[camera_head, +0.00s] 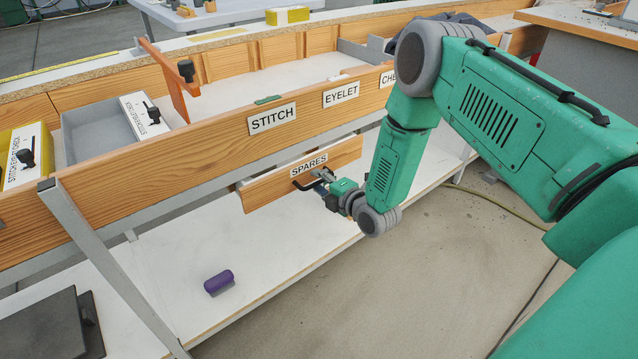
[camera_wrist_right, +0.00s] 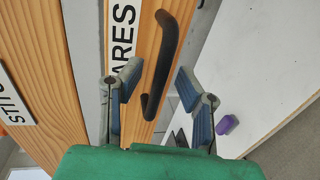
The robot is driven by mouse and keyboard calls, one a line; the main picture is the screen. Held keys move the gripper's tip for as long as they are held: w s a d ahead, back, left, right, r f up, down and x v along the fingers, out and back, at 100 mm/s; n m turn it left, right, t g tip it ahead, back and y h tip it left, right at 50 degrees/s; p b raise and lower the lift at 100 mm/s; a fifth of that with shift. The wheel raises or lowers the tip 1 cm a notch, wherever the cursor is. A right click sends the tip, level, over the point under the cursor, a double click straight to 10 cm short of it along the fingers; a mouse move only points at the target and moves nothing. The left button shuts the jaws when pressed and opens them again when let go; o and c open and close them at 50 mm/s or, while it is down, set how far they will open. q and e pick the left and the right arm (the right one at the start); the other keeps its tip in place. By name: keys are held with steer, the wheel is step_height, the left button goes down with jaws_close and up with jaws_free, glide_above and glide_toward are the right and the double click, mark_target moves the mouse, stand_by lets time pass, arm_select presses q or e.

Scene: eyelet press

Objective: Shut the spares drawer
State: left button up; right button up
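The spares drawer (camera_head: 270,186) has a wooden front labelled SPARES and hangs under the bench's front board. Its front stands out a little from the bench; how far is hard to tell. Its black bar handle (camera_head: 303,184) also shows in the right wrist view (camera_wrist_right: 166,52). My right gripper (camera_head: 322,181) is at the handle. In the right wrist view its two fingers (camera_wrist_right: 158,82) are spread, with the handle between them in the picture; I cannot tell whether they touch it. My left gripper is not in view.
The bench front board (camera_head: 205,140) carries STITCH and EYELET labels above the drawer. A grey bench leg (camera_head: 105,260) stands at the left. Concrete floor (camera_head: 400,290) in front is mostly clear.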

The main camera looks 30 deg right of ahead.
mark_target(309, 174)
jaws_close()
steer(key=x, duration=0.2)
steer(key=b+x, duration=0.1)
steer(key=shift+w+a+r, duration=0.15)
steer(key=shift+w+r, duration=0.1)
steer(key=shift+w, duration=0.25)
jaws_free()
steer(key=shift+w, duration=0.1)
